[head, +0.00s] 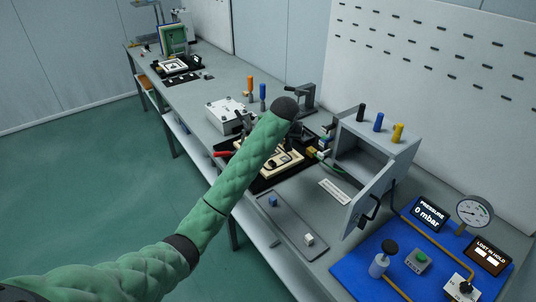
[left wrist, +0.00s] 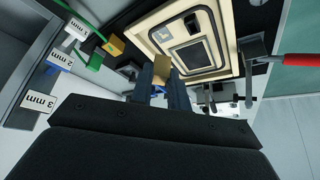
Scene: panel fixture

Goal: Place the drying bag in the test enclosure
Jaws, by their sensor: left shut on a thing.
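My left arm reaches across the head view, and its end hides the left gripper there. In the left wrist view, the left gripper (left wrist: 165,88) is shut on a small tan piece (left wrist: 162,68), which may be the drying bag; I cannot tell for certain. The held piece is over or near the edge of the cream panel (left wrist: 190,42); I cannot tell how high. The test enclosure (head: 372,150) is a grey box to the right of the arm's end. Its door (head: 372,203) stands open toward the front, and the visible interior looks empty. My right gripper is not in view.
Labelled blocks (left wrist: 59,60) stand beside the panel fixture. A red handle (head: 223,154) is at its left. A grey tray (head: 290,225) holds a blue and a white block. A blue mat (head: 362,275) with gauge and displays is at the right. Colored posts stand on the enclosure's top.

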